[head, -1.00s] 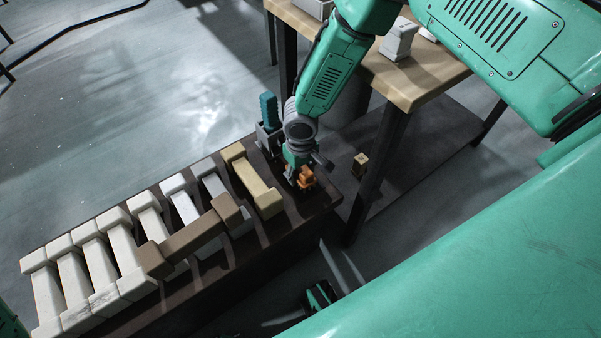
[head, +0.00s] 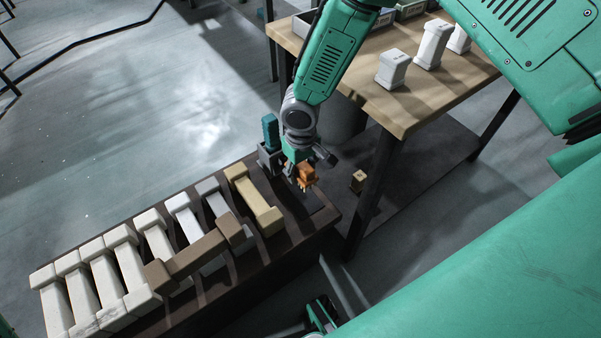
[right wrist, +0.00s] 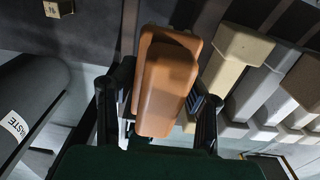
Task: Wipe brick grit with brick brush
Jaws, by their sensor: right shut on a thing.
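My right gripper (head: 302,168) is over the right end of the dark kiln car (head: 255,265). It is shut on the brick brush (head: 307,175), which has an orange-brown body. In the right wrist view the brush (right wrist: 165,88) sits between the two dark fingers, its smooth handle toward the camera. Its bristles are mostly hidden, and I cannot tell whether they touch the car. No brick grit can be made out.
White, grey and tan bricks (head: 254,200) lie in a row on the car, with a brown bar (head: 195,252) across several. A grey holder with a teal upright piece (head: 270,133) stands beside my gripper. A wooden table (head: 400,108) with white blocks is behind right.

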